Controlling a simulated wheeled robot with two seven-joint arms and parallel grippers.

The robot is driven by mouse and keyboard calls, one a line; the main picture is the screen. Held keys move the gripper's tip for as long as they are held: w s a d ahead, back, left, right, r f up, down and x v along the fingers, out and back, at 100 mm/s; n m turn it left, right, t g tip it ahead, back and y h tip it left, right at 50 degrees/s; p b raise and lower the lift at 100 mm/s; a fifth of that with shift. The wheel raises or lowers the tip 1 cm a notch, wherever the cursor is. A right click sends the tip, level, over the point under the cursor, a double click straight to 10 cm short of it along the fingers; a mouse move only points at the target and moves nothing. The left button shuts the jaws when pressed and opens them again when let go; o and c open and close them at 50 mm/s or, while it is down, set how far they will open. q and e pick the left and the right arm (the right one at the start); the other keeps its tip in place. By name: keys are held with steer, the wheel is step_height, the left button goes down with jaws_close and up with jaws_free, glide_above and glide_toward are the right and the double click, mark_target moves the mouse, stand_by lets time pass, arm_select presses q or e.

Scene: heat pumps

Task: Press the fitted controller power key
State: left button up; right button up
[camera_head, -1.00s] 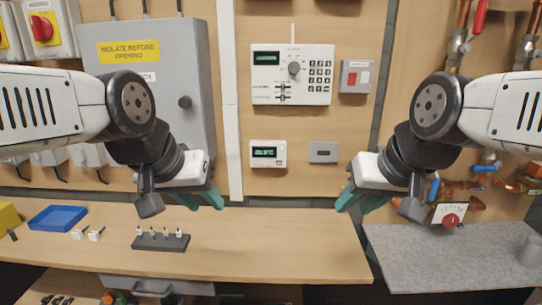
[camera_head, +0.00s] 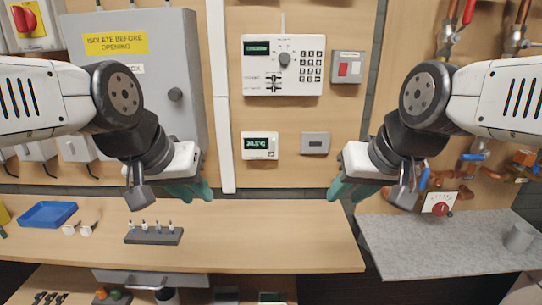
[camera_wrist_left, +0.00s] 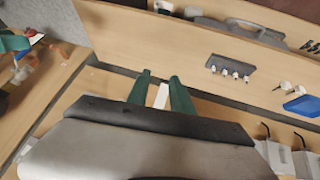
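A white controller panel (camera_head: 262,75) with a lit green display, a round dial and a keypad is fitted to the wooden wall. Below it is a small white unit (camera_head: 260,146) with a lit green display; which keys it has is too small to read. My left gripper (camera_head: 197,190) is in front of the wall, low and left of the small unit, open and empty; its green fingers stand apart in the left wrist view (camera_wrist_left: 160,90). My right gripper (camera_head: 345,190) is low and right of the small unit, with its green fingers apart and nothing between them. Neither touches a panel.
A grey box (camera_head: 315,143) and a red switch box (camera_head: 349,67) are on the wall. A grey cabinet (camera_head: 150,75) is at left. The bench (camera_head: 260,235) holds a blue tray (camera_head: 48,214) and a dark rack (camera_head: 154,235). Copper pipes are at right. The bench middle is clear.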

arm_select(q)
jaws_close()
stand_by(1.4)
